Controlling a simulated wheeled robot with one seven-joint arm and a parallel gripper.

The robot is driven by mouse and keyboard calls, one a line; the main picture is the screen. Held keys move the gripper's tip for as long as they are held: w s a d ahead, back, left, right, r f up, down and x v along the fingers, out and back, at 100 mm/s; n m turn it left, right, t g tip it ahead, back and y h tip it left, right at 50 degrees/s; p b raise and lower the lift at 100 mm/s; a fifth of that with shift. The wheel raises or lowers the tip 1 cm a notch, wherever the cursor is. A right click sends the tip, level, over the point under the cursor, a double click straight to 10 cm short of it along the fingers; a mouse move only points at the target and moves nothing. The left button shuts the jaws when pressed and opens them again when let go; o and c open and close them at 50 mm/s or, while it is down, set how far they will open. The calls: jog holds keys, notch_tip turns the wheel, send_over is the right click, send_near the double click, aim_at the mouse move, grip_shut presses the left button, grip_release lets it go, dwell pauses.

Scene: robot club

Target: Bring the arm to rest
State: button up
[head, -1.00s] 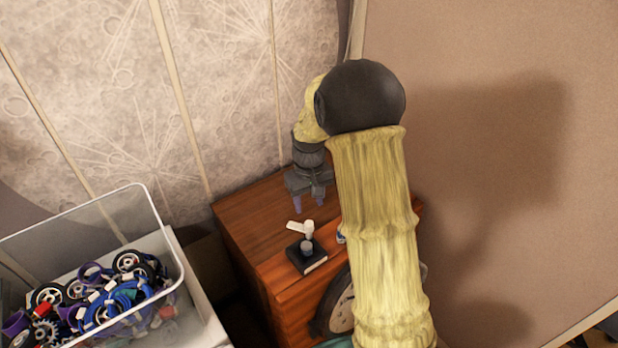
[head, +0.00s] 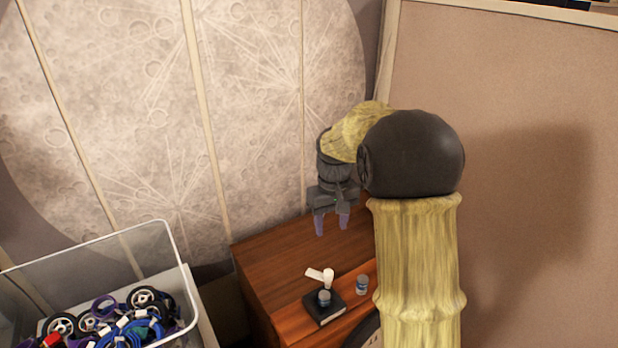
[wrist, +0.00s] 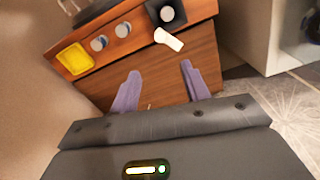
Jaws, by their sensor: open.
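My gripper (head: 333,224) is open and empty, its two purple fingers pointing down above the wooden cabinet (head: 270,256). My arm, covered in a yellow sleeve, rises at the right of the head view and bends over at a dark joint. In the wrist view the spread fingers of my gripper (wrist: 158,88) show with the cabinet top (wrist: 150,72) beyond them. Nothing is between the fingers.
On the cabinet are a black block with a grey round piece (head: 324,308), a white piece (head: 320,275) and a small grey-blue cylinder (head: 362,285). A yellow tray (wrist: 75,59) shows in the wrist view. A clear bin (head: 172,258) of wheels stands left. A brown board (head: 520,110) stands right.

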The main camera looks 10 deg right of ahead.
jog(key=shift+s, duration=0.15)
jog(key=s+f+m+t, duration=0.1)
jog(key=s+f, duration=0.1)
jog(key=s, duration=0.7)
jog(key=s+f+m+t, duration=0.1)
jog(key=s+f, duration=0.1)
jog(key=s, duration=0.8)
jog(key=shift+f+t, duration=0.3)
jog(key=shift+f, duration=0.05)
